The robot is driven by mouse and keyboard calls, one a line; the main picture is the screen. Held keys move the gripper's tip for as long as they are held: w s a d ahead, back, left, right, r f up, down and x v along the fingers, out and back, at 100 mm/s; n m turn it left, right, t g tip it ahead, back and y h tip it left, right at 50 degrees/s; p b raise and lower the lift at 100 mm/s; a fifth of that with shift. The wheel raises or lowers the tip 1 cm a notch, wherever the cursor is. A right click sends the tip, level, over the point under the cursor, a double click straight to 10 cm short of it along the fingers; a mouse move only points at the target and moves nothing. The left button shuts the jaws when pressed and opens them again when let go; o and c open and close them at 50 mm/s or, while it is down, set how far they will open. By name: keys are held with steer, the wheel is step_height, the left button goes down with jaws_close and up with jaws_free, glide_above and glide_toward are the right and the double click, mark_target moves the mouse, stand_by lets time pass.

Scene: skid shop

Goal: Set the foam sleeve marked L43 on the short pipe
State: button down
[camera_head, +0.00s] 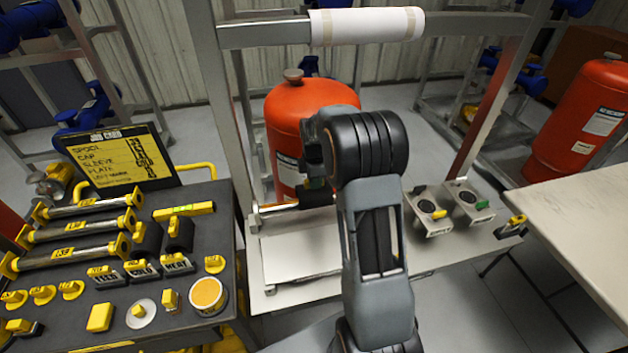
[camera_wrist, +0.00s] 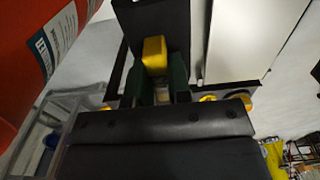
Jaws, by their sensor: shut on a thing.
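My gripper (camera_head: 316,184) is low in front of the red tank, partly hidden by my own arm in the head view. In the wrist view its green-padded jaws (camera_wrist: 155,82) are shut on the yellow tag of a black foam sleeve (camera_wrist: 155,22). The sleeve also shows in the head view as a dark cylinder (camera_head: 318,197). A short horizontal metal pipe (camera_head: 278,207) lies to its left, in line with it. I cannot tell whether the sleeve is around the pipe or only meets its end. The marking on the sleeve's tag is not readable.
A cart (camera_head: 215,255) at left holds two more black sleeves (camera_head: 148,238), yellow-ended spools and small labelled parts. The red tank (camera_head: 300,110) stands close behind my gripper. A white-wrapped pipe (camera_head: 365,25) crosses above. Two valve brackets (camera_head: 433,212) stand right of my arm.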

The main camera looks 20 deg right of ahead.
steer(key=shift+f, duration=0.3)
stand_by(0.4)
steer(key=shift+f+b, duration=0.8)
steer(key=shift+f, duration=0.05)
steer(key=shift+f, duration=0.25)
steer(key=shift+f+b, duration=0.45)
steer(key=shift+f, duration=0.3)
stand_by(0.6)
steer(key=c, duration=1)
jaws_free()
steer(key=shift+c, duration=0.6)
